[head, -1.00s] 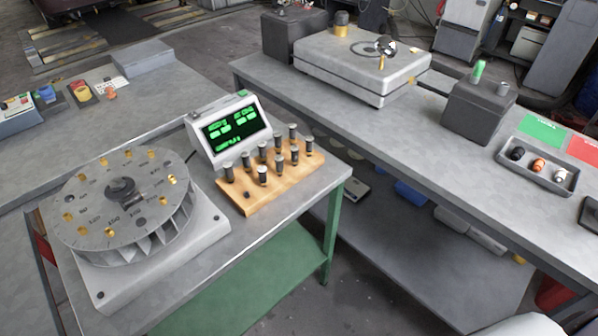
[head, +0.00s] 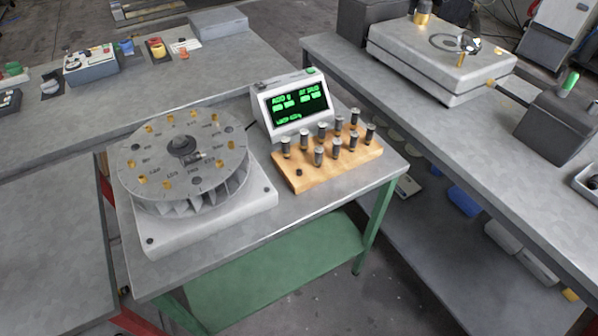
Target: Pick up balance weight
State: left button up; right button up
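Several dark cylindrical balance weights with silvery tops, one of them a weight at the front (head: 319,156), stand upright in a wooden block (head: 305,184) on the small grey table. One spot at the block's front left holds only a short dark stub or hole (head: 298,172). Left of the block is a round balancing rotor (head: 180,160) with brass fittings around its top, on a pale base. A display unit (head: 292,106) with green readouts stands behind the block. Neither of my grippers shows in the head view.
The small grey table (head: 225,238) has bare room along its front edge. A bench at the left (head: 60,145) carries control boxes and buttons. A bench at the right (head: 440,130) carries a flat pale machine (head: 440,68) and a dark box (head: 555,128). Gaps separate the benches from the table.

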aim_at(192, 159)
jog(key=k+j+z, duration=0.15)
jog(key=j+z, duration=0.2)
jog(key=k+j+z, duration=0.3)
jog(key=j, duration=0.15)
jog(key=k+j+z, duration=0.15)
jog(key=j+z, duration=0.2)
